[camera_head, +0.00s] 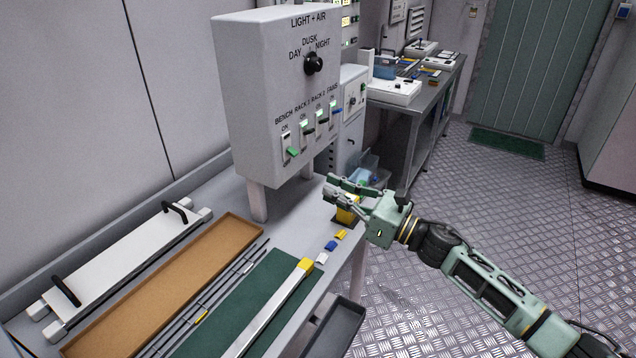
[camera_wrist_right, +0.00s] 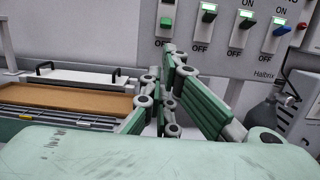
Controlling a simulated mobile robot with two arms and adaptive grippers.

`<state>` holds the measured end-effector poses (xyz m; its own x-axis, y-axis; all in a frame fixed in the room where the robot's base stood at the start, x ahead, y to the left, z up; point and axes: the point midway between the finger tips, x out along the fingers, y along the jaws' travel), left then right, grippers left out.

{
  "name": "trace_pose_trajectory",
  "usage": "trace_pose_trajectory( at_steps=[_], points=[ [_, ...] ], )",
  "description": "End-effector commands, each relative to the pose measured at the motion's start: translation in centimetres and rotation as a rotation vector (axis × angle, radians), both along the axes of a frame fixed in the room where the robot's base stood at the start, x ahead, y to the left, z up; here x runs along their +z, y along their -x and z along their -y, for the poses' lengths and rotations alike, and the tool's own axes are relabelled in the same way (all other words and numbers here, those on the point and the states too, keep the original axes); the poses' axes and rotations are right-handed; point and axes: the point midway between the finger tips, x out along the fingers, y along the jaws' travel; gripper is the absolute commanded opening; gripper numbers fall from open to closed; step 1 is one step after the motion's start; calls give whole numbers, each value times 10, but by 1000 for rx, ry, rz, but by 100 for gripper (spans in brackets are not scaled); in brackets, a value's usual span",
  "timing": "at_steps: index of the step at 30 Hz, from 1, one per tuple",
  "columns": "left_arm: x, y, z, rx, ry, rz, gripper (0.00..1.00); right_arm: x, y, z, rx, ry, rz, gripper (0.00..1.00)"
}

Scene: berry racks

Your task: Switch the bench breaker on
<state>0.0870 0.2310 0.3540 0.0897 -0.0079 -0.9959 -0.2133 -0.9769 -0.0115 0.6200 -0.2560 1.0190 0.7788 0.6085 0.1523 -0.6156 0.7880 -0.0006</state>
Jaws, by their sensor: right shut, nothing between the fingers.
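The grey control box (camera_head: 262,95) stands on legs on the bench, with a row of breaker levers under a black dial. The bench breaker (camera_head: 292,152) is the leftmost, with a green lever that sits low, near its OFF mark. It also shows at the top of the wrist view (camera_wrist_right: 166,22). My right gripper (camera_head: 332,190) is shut and empty, to the right of and below the breakers, apart from the box. In the wrist view its closed fingers (camera_wrist_right: 170,95) point toward the box, below the levers. My left gripper is not in view.
The rack 1 (camera_head: 308,130), rack 2 (camera_head: 322,120) and blue fans lever (camera_head: 337,111) sit beside the bench breaker. A white panel with handles (camera_head: 125,260), a brown tray (camera_head: 165,285) and a green mat (camera_head: 235,310) lie on the bench.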

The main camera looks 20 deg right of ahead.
Motion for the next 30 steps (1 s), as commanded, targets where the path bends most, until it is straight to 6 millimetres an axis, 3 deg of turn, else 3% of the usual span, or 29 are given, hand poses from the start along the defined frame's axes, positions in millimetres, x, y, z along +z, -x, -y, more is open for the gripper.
trace_pose_trajectory(
  at_steps=[15,30],
  points=[
    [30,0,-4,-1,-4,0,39,15,-63,-48,-1,-2,0,0],
    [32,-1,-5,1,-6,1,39,14,-71,-55,0,1,-1,0]
  ],
)
